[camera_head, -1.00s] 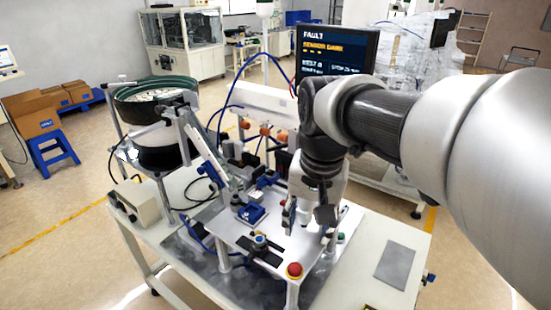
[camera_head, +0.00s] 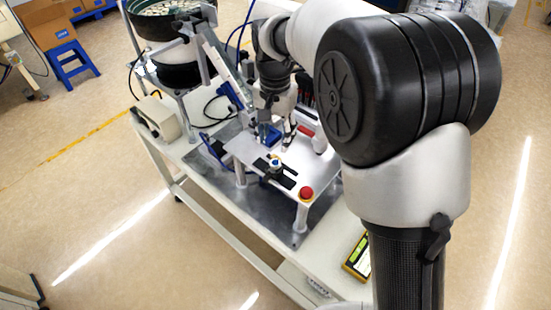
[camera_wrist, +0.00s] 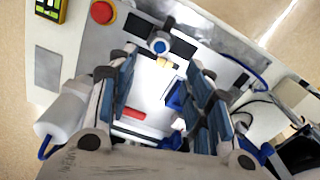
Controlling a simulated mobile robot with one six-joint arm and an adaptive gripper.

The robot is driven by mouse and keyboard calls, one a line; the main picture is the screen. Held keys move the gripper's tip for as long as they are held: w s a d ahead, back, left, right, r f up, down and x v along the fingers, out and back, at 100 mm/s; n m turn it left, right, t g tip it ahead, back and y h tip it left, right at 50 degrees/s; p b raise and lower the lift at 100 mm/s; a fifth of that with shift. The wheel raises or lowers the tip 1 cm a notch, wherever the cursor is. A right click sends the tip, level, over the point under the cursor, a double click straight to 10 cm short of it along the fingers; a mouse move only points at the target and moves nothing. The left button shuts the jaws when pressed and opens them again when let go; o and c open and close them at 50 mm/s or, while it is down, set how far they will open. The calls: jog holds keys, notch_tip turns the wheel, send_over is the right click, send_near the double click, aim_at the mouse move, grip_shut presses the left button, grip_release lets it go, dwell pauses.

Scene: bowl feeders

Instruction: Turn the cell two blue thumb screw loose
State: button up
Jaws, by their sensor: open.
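A small blue round knob, which looks like the thumb screw, shows in the wrist view (camera_wrist: 159,46), on a dark bracket with a yellow-and-white part beside it. In the head view the knob (camera_head: 275,161) stands near the front of the light plate. My gripper (camera_wrist: 163,85) is open and empty, its two fingers wide apart on either side of the picture, with the knob beyond the gap between them. In the head view my gripper (camera_head: 278,132) hangs over the plate behind the knob, apart from it. A cell number cannot be read.
A red button (camera_head: 306,193) stands at the plate's front right corner. A blue block (camera_wrist: 176,97) lies on the plate. The bowl feeder (camera_head: 165,22) and its sloping track (camera_head: 222,62) stand at the left. A yellow handheld device (camera_head: 357,255) lies on the table's right.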

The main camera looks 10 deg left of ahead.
aim_at(275, 162)
notch_tip(275, 162, down, 9)
jog(key=shift+f+b, duration=0.2)
jog(key=shift+b, duration=0.6)
jog(key=shift+c, duration=0.2)
jog(key=c, duration=1)
